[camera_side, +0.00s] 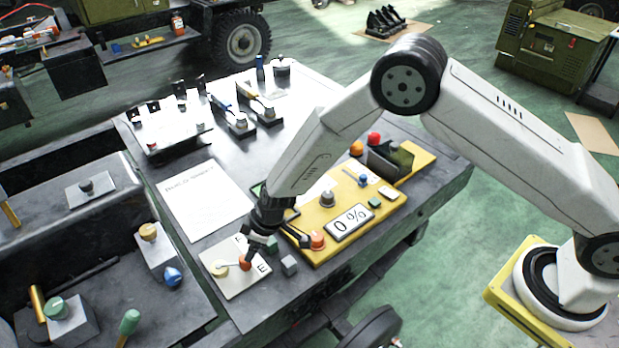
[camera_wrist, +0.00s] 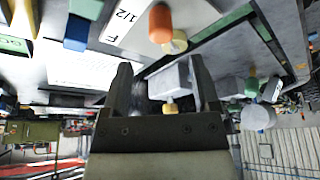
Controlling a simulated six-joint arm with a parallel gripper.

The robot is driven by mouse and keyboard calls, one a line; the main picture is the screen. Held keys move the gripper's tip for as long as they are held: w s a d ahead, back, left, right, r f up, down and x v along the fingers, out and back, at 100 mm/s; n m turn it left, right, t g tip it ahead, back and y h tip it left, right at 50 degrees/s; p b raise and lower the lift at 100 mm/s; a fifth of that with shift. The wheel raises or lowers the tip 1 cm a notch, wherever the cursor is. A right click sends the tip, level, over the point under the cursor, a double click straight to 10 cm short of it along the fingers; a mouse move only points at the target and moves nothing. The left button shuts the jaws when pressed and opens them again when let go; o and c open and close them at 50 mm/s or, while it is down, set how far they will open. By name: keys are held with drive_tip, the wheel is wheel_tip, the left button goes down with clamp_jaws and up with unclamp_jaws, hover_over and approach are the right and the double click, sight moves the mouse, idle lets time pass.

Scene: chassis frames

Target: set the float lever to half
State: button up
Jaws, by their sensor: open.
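The float lever is on a white plate (camera_side: 231,282) at the front left of the table. Its orange-red knob (camera_side: 245,264) lies to the right of a cream pivot (camera_side: 222,267), close to the letter E. In the wrist view the knob (camera_wrist: 160,22) and pivot (camera_wrist: 174,42) show at the top, beside the marks F and 1/2 on the plate (camera_wrist: 120,25). My gripper (camera_side: 276,247) is open above the table beside the plate's upper right side. In the wrist view its fingers (camera_wrist: 160,68) are apart and hold nothing. The display (camera_side: 350,223) reads 0 %.
A yellow panel (camera_side: 330,245) with several knobs is right of the plate. Small grey (camera_side: 289,265) and green (camera_side: 270,243) cubes sit by my gripper. A paper sheet (camera_side: 205,200) lies behind the plate. A lower bench (camera_side: 130,290) with several knobs is at the left.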

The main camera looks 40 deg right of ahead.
sight(245, 263)
drive_tip(key=shift+a+f, duration=0.1)
drive_tip(key=shift+f, duration=0.1)
drive_tip(key=shift+x, duration=3.75)
clamp_jaws()
